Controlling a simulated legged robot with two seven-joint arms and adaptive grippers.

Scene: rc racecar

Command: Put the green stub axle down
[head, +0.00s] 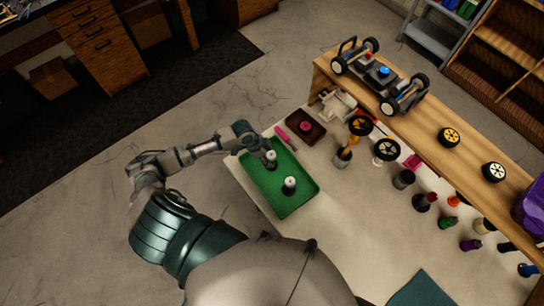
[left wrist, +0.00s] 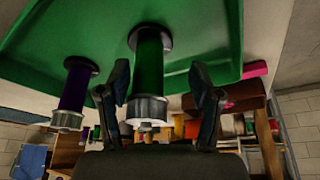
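The green stub axle (left wrist: 149,65) stands on its round base in the green tray, with its silver end pointing away from the tray floor. In the head view its pale top (head: 271,155) shows beside my left gripper (head: 259,152). In the left wrist view, which looks upside down, my left gripper (left wrist: 161,85) is open, its two fingers on either side of the axle with gaps. A purple stub axle (left wrist: 77,88) stands in the same tray (head: 268,193); its pale top (head: 289,182) shows in the head view. My right gripper is not in view.
A dark red tray (head: 314,134) and a pink object (head: 281,134) lie beside the green tray. A wooden shelf (head: 437,110) carries a car chassis (head: 381,73) and wheels. Several coloured parts stand below it. The pale tabletop right of the tray is partly clear.

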